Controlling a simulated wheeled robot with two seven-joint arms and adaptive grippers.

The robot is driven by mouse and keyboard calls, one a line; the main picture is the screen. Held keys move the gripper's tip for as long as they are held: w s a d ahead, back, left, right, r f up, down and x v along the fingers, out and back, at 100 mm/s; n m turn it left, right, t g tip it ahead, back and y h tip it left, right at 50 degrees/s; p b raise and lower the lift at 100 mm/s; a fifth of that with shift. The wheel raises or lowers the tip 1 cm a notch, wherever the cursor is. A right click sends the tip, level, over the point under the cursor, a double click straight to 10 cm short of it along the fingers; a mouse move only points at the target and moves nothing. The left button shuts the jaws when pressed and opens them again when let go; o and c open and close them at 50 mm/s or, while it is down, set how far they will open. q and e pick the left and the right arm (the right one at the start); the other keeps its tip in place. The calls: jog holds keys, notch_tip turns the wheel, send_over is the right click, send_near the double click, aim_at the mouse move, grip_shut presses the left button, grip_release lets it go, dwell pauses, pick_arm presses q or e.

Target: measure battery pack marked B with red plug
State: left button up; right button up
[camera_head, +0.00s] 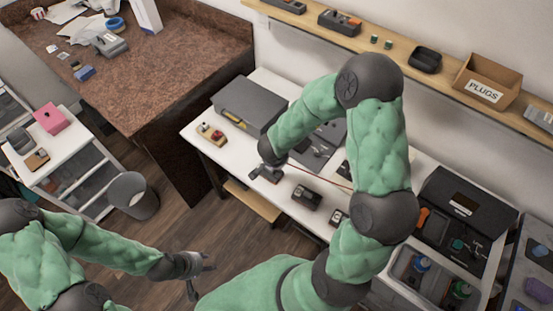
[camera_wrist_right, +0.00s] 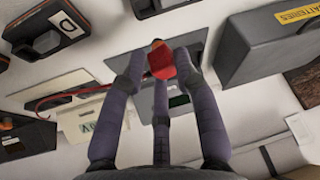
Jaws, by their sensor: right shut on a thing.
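My right gripper (camera_wrist_right: 165,65) is shut on the red plug (camera_wrist_right: 161,60) in the right wrist view. A red lead runs left from near the plug. In the head view this gripper (camera_head: 265,173) is over the white table (camera_head: 232,180), and the plug is too small to make out. A dark pack marked D (camera_wrist_right: 62,27) lies at upper left in the wrist view. I cannot make out a pack marked B. Dark packs (camera_head: 306,198) sit near the table's front edge. A grey panel with a dark display (camera_wrist_right: 180,101) shows behind the fingers. My left gripper (camera_head: 202,277) is open and empty above the floor.
A grey case (camera_head: 250,102) stands at the table's back left; its BATTERIES label shows in the wrist view (camera_wrist_right: 298,15). A PLUGS box (camera_head: 487,82) is on the shelf. My right arm hides the table's middle.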

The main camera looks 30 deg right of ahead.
jog(key=shift+f+b, duration=1.85)
jog(key=shift+b, duration=0.7)
jog(key=shift+c, duration=0.4)
jog(key=shift+f, duration=0.75)
grip_shut()
jog(key=shift+w+a+p, duration=0.15)
jog(key=shift+a+p, duration=0.1)
jog(key=shift+p, duration=0.1)
jog(key=shift+p, duration=0.45)
jog(key=shift+f, duration=0.4)
jog(key=shift+f+p, duration=0.15)
jog(key=shift+p, duration=0.25)
jog(key=shift+f, duration=0.45)
dwell(0.6)
